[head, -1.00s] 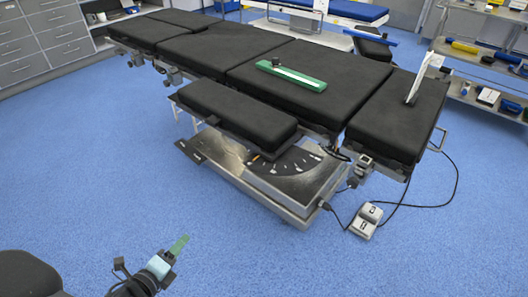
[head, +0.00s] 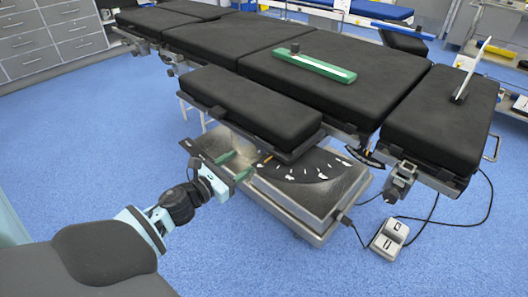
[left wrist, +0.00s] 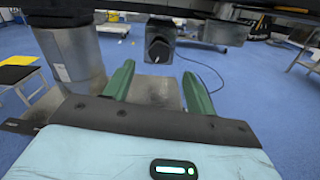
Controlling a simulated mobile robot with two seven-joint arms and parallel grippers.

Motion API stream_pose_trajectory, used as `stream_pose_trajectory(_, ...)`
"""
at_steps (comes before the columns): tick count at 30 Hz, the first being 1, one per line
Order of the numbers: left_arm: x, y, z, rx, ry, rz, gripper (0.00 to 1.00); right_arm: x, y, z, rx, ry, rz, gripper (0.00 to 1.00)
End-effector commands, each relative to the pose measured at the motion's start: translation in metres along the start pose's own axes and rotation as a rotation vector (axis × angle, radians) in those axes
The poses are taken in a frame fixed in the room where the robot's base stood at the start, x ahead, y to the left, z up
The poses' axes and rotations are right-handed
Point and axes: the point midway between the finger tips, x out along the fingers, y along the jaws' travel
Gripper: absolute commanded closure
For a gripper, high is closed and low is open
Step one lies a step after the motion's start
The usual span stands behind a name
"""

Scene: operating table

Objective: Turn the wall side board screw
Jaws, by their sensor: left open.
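The side board (head: 252,104) is a black padded board along the near side of the operating table (head: 315,78). In the left wrist view a black knob-like block (left wrist: 160,42) with a small pale mark hangs under the table; it may be the screw, but I cannot tell for sure. My left gripper (head: 235,166) is low, just in front of and below the side board, by the table's base. Its two green fingers are apart and empty. In the left wrist view the knob is ahead of the fingers (left wrist: 157,70), with a gap between. My right gripper is not in view.
The metal base (head: 315,205) and its column (left wrist: 75,58) stand close to my left gripper. A foot pedal (head: 389,238) with cables lies on the floor at the right. A green strip with a black knob (head: 314,63) lies on the table top. The near floor is clear.

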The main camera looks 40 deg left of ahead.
Motion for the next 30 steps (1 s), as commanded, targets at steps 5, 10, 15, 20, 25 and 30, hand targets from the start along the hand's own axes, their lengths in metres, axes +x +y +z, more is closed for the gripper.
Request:
stream_pose_trajectory(5,0.007,0.000,0.000,-0.002,0.000,0.000,0.44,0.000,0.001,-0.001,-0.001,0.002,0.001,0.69)
stream_pose_trajectory(10,0.027,0.001,0.001,-0.002,0.000,0.001,0.44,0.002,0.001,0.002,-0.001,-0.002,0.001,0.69)
stream_pose_trajectory(15,0.051,0.000,0.000,-0.003,0.000,0.001,0.44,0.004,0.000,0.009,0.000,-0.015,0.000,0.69)
stream_pose_trajectory(20,0.067,0.000,0.000,-0.004,0.000,0.001,0.44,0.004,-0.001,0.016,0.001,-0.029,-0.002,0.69)
stream_pose_trajectory(25,0.076,0.000,0.000,-0.005,0.001,0.001,0.44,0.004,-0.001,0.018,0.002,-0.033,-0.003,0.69)
stream_pose_trajectory(30,0.078,0.000,0.000,-0.005,0.002,0.001,0.44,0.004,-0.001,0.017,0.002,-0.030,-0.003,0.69)
